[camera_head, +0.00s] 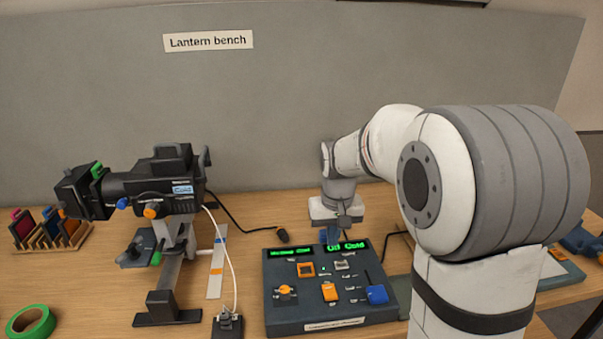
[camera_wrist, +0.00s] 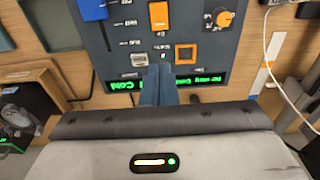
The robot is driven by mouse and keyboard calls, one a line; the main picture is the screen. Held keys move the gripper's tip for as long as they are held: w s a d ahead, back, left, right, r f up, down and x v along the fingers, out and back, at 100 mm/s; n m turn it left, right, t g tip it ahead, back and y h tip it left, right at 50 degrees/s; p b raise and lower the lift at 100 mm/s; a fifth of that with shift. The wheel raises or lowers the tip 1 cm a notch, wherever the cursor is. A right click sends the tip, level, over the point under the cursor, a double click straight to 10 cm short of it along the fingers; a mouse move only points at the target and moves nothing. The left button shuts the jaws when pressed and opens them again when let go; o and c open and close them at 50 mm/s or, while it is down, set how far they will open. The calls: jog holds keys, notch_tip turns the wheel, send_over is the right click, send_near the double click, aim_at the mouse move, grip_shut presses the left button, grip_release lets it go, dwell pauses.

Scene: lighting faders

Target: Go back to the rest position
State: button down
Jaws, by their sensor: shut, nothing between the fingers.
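My gripper (camera_head: 330,236) is shut and empty, pointing down at the back edge of the dark control box (camera_head: 283,320). In the wrist view its blue-grey fingers (camera_wrist: 158,72) are together, in front of the box's rear strip of green display text. The box carries an orange slider cap (camera_head: 330,291), a blue slider cap (camera_head: 377,294), an orange knob (camera_head: 285,290) and an orange-framed square button (camera_head: 306,269). The fingertips overlap the box's back part in the picture; whether they touch it I cannot tell. No rest position is marked in view.
A black lantern (camera_head: 150,187) on a stand is at the left, with a white cable running to a small box (camera_head: 227,324). Green tape (camera_head: 30,322) and a rack of colored filters (camera_head: 50,229) lie farther left. A grey wall panel (camera_head: 290,90) stands behind.

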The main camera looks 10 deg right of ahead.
jog(key=s+r+t, duration=0.1)
jog(key=s+r, duration=0.1)
jog(key=s, duration=0.9)
jog(key=s+d+r+t, duration=0.1)
jog(key=s, duration=1)
jog(key=shift+d+r, duration=0.2)
jog(key=shift+r, duration=0.2)
